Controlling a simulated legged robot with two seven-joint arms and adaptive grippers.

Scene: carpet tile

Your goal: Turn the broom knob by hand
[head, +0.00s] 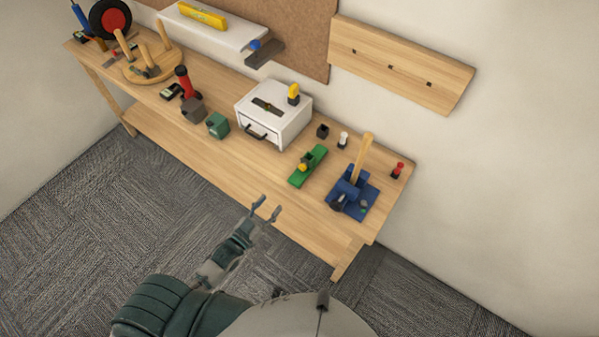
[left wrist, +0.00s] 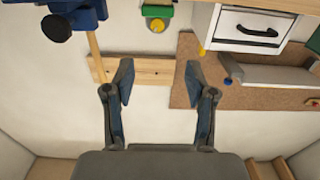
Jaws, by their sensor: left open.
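A blue fixture (head: 366,206) stands at the right end of the workbench, with an upright wooden handle (head: 363,155) in it. A dark round knob (head: 337,202) is on its front left side. In the left wrist view the knob (left wrist: 56,28) and part of the blue fixture (left wrist: 92,14) show at the top left, and the wooden handle (left wrist: 95,58) runs down from it. My left gripper (head: 266,207) is open and empty in front of the bench edge, left of the knob and apart from it. It also shows in the left wrist view (left wrist: 158,82). My right gripper is not in view.
A green tool (head: 307,166) lies left of the fixture. A white drawer box (head: 273,115) stands farther left. A small red-topped item (head: 398,170) is right of the fixture. The bench front (head: 300,212) is bare near my left gripper.

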